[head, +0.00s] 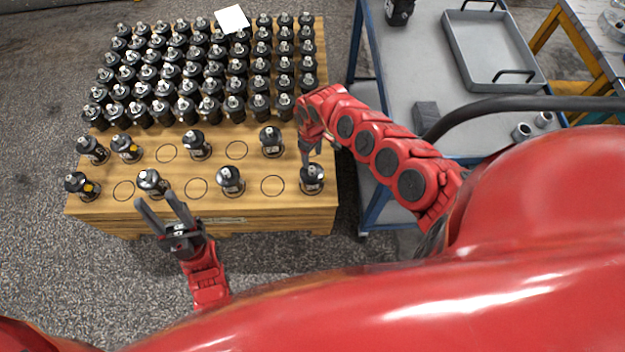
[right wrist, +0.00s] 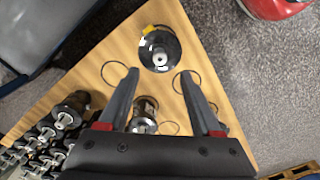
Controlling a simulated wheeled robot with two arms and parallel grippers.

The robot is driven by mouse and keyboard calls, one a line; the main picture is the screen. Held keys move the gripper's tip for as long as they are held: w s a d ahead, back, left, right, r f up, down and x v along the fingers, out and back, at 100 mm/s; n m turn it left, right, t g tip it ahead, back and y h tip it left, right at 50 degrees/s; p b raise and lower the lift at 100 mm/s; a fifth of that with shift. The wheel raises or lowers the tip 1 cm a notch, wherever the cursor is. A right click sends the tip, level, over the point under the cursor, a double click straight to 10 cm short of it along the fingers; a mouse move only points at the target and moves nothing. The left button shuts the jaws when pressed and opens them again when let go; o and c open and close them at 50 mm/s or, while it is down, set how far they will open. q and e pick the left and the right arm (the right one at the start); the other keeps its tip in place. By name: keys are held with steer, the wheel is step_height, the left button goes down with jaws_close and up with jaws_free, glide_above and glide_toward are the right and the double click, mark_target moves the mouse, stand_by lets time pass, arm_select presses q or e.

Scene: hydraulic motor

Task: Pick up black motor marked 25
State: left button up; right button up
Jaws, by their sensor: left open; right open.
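Black motors with silver shafts stand upright on a wooden table; no marking 25 is legible. One black motor (head: 312,179) stands at the table's front right corner. My right gripper (head: 309,157) is just above it, pointing down. In the right wrist view a black motor (right wrist: 159,50) with a yellow mark lies ahead, between the lines of the spread fingers. The open right gripper also shows there (right wrist: 160,75), empty. My left gripper (head: 160,200) is open and empty at the table's front edge, near another black motor (head: 152,182).
The wooden table (head: 215,220) has drawn circles, some empty, in its front rows. Dense rows of motors (head: 200,75) fill its back. A white square (head: 232,19) is at the back. A grey cart with a tray (head: 495,85) stands to the right.

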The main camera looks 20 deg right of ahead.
step_height(320, 180, down, 4)
steer(key=shift+r+b, duration=0.15)
steer(key=shift+b, duration=0.25)
step_height(320, 180, down, 4)
steer(key=shift+d+f+b, duration=0.1)
steer(key=shift+f+b, duration=0.05)
steer(key=shift+b, duration=0.85)
steer(key=shift+c, duration=0.2)
jaws_close()
